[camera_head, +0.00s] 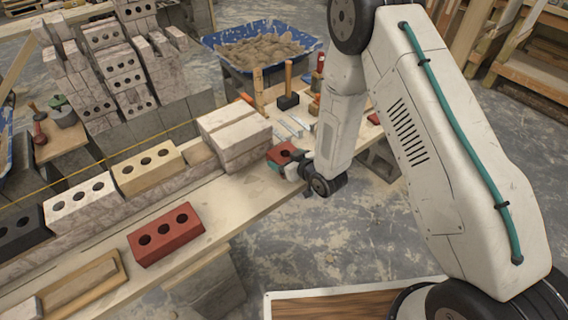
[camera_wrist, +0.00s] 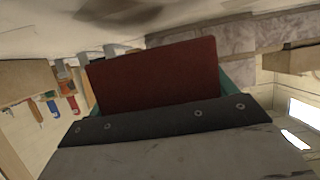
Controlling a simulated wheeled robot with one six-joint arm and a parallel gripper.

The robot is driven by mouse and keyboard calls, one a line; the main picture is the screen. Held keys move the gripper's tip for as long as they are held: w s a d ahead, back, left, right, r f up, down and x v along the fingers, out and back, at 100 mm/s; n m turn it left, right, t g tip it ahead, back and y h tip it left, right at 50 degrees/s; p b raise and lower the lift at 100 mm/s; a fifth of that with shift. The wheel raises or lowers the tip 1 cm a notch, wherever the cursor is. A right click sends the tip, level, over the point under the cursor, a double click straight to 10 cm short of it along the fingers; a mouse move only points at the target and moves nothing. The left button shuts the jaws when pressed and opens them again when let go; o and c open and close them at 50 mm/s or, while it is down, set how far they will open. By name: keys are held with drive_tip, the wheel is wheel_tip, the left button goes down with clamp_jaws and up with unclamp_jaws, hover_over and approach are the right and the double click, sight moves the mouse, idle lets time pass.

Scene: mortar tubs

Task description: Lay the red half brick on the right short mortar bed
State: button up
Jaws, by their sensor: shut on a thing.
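The red half brick (camera_head: 284,152) is held in my gripper (camera_head: 288,164), just right of the pale stacked blocks at the end of the wall. In the wrist view the red half brick (camera_wrist: 155,75) fills the middle, between teal finger pads at its two sides. Its underside contact is hidden in the head view, so I cannot tell whether it touches anything. A short brownish patch (camera_head: 201,157), which may be the right short mortar bed, lies on the wall between the tan brick and the pale blocks. My gripper is to the right of it.
Along the wall stand a tan brick (camera_head: 147,170), a cream brick (camera_head: 80,199) and a black brick (camera_head: 20,230). A whole red brick (camera_head: 165,234) lies on the front plank. The pale blocks (camera_head: 234,135) rise between my gripper and the patch. Tools lie behind my gripper.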

drive_tip(key=shift+w+a, duration=0.2)
drive_tip(key=shift+w, duration=0.3)
drive_tip(key=shift+f, duration=1.7)
drive_tip(key=shift+f, duration=0.1)
drive_tip(key=o, duration=1.5)
drive_tip(key=shift+f, duration=0.1)
drive_tip(key=v, duration=1.2)
